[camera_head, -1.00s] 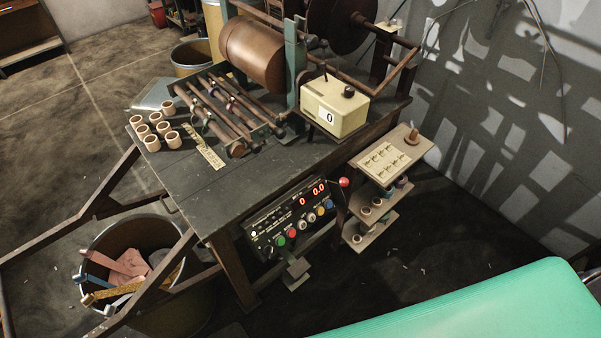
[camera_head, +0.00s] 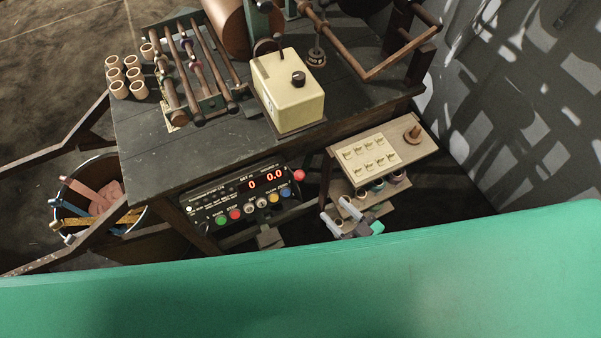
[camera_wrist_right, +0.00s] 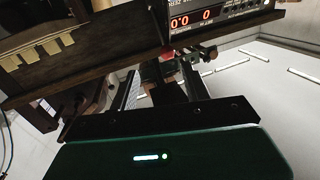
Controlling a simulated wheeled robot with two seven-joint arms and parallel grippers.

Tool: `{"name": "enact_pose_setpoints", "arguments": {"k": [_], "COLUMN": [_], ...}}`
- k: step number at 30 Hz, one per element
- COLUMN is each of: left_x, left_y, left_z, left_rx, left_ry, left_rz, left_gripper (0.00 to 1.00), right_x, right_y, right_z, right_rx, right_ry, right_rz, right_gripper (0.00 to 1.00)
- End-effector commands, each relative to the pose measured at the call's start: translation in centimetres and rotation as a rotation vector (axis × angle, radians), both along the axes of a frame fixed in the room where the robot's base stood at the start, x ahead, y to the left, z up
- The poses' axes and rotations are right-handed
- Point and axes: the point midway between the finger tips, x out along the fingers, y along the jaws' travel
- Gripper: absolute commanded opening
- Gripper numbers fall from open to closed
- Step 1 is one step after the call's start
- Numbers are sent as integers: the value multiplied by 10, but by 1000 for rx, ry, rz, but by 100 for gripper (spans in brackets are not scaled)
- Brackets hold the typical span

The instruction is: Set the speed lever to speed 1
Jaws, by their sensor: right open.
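The control panel (camera_head: 245,195) hangs under the front edge of the workbench, with red digits reading 0 and 0.0 and a row of coloured buttons. The lever with a round red knob (camera_head: 299,175) sticks out at the panel's right end; the knob also shows in the right wrist view (camera_wrist_right: 208,52). My right gripper (camera_head: 333,207) is open, with two pale fingers below and right of the knob, apart from it. My left gripper is not in view.
A side shelf (camera_head: 385,148) with a label card and several spools stands right of the lever, close to my right gripper. A cream box (camera_head: 288,95) with a black knob sits on the bench (camera_head: 160,155). A bin (camera_head: 75,185) stands at left.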

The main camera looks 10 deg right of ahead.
Motion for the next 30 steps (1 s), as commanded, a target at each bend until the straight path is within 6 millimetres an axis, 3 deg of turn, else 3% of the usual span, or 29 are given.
{"name": "enact_pose_setpoints", "arguments": {"k": [5, 24, 30], "left_x": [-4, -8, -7], "left_y": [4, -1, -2], "left_z": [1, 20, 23], "left_rx": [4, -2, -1], "left_ry": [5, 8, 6], "left_rz": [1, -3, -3], "left_gripper": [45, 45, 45], "right_x": [3, 92, 109], "right_y": [8, 66, 78], "right_z": [21, 22, 20], "right_rx": [26, 24, 24], "right_ry": [-38, -36, -34], "right_rz": [21, 19, 19], "right_gripper": [48, 48, 48]}}
